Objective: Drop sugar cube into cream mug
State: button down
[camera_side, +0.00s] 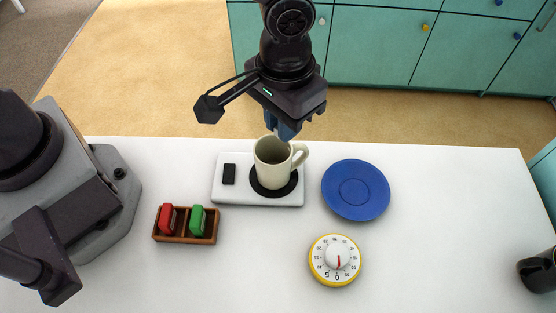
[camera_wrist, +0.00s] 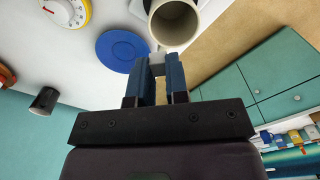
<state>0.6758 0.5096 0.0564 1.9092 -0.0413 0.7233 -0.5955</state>
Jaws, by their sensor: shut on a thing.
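The cream mug (camera_side: 270,164) stands upright on a black disc of a white warmer plate, its handle to the right. In the wrist view the mug (camera_wrist: 193,12) shows its open mouth, just beyond my fingertips. My gripper (camera_side: 284,133) is above and behind the mug's rim in the side view, with blue fingers pointing down. The cube is hidden in the side view. I cannot see anything inside the mug.
The white warmer plate (camera_side: 231,194) has a black switch at its left. A blue saucer (camera_side: 355,190) lies right of it. A yellow timer (camera_side: 335,260) and a wooden holder (camera_side: 185,239) with red and green blocks are in front. A black mug (camera_side: 538,270) stands far right.

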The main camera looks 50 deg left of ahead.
jog(key=shift+f, duration=2.75)
jog(key=c, duration=1)
grip_release()
jog(key=shift+c, duration=0.2)
notch_tip(320, 180, up, 13)
